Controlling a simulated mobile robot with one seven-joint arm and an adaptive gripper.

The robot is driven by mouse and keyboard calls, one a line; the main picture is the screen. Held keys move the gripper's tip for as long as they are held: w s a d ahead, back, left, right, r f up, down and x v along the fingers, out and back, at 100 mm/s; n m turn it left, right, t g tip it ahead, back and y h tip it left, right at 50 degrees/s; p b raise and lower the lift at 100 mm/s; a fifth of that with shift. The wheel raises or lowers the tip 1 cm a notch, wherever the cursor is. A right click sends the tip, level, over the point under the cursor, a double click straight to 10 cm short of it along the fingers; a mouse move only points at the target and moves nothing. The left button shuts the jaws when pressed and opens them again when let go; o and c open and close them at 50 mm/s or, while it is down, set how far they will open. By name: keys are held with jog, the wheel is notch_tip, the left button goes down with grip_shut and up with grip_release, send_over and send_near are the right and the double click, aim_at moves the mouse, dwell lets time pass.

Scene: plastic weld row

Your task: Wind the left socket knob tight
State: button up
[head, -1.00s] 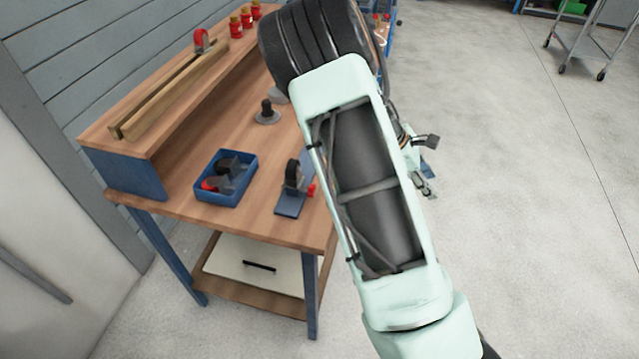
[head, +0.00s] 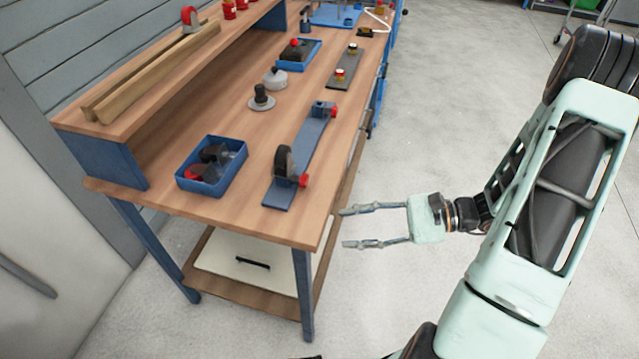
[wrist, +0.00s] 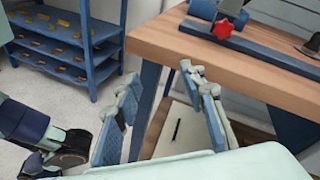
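A long blue fixture (head: 310,145) lies along the bench's front side. It has a socket at each end with a red knob on its right side. The nearer, left-hand socket knob (head: 304,180) sits beside a dark round part standing in its socket. The farther knob (head: 334,112) is at the other end. In the wrist view one red star-shaped knob (wrist: 222,28) shows on the fixture near the bench edge. My gripper (head: 346,228) is open and empty, off the front edge of the bench, apart from the knobs and to the right of the nearer one.
The wooden bench (head: 150,175) carries a blue bin (head: 211,186) of dark and red parts, a dark-handled round piece (head: 261,98) and a grey plate (head: 345,72) with small knobs.

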aim_at(307, 182)
jog(key=w+d+r+m+t+y, duration=0.2)
jog(key=w+r+m+t, duration=0.2)
jog(key=w+r+t, duration=0.1)
jog(key=x, duration=0.3)
jog(key=b+x, duration=0.1)
jog(key=x, duration=0.3)
jog(key=f+x, duration=0.1)
jog(key=x, duration=0.2)
jog(key=shift+w+a, duration=0.1)
jog(key=shift+a, duration=0.05)
jog(key=shift+c, duration=0.5)
jog(key=shift+r, duration=0.1)
grip_shut()
